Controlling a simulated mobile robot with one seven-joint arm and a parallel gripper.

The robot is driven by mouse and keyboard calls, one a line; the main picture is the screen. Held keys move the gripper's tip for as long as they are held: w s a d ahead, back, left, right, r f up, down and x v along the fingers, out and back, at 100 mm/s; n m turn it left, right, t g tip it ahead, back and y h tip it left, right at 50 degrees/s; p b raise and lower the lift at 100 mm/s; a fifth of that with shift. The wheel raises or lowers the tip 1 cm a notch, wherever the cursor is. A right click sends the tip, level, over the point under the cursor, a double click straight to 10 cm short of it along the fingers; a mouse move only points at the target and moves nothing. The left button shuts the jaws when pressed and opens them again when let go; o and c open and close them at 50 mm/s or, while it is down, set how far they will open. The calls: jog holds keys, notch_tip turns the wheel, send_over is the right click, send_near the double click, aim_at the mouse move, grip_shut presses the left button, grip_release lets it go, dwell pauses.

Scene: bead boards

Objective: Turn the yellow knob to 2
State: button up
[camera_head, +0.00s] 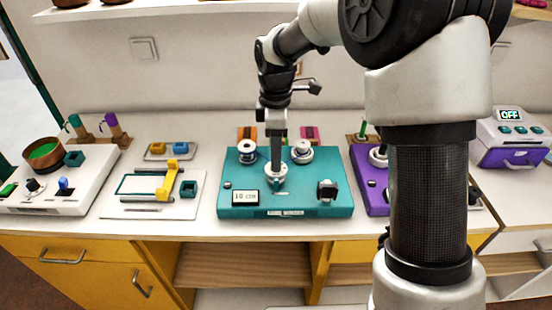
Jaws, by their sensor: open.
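No round yellow knob shows clearly in the head view. My gripper (276,165) points down over a round white dial (275,176) on the teal board (240,180). It is open and seen edge-on, so its fingers overlap in the picture. I cannot tell whether it touches the dial, and its tip hides part of it. A yellow handle-like part (168,181) stands on the white board (118,209) to the left, well away from my gripper. No number 2 is readable anywhere.
The teal board also holds two spools (301,152), a small display (245,198) and a black-and-silver part (327,190). A purple board (369,183) is partly hidden by my arm. A purple device (512,152) reading OFF stands at the right.

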jog(key=shift+f, duration=0.7)
jog(key=c, duration=1.1)
jog(key=shift+o, duration=0.2)
